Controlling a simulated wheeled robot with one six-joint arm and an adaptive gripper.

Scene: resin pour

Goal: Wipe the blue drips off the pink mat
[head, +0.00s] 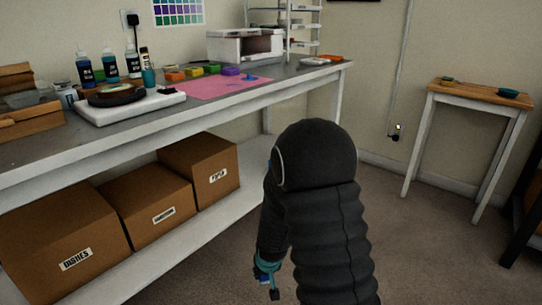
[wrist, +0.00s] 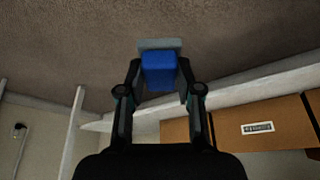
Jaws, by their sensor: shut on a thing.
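The pink mat (head: 212,90) lies on the grey bench top in the head view. Small blue marks (head: 234,84) show on it, too small to count, with a small blue object (head: 250,76) near its back right edge. My gripper (head: 266,277) hangs low in front of the bench, below the top and well apart from the mat. In the wrist view my gripper (wrist: 160,85) is shut on a blue block (wrist: 160,72) with a pale grey-green layer at its far end, sponge-like. In the head view my arm hides part of the gripper.
Bottles (head: 132,60) and a dark round piece on a white board (head: 140,108) stand left of the mat. Coloured blocks (head: 193,71) sit behind it. Cardboard boxes (head: 60,228) fill the lower shelf. A small side table (head: 470,90) stands right; open floor lies between.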

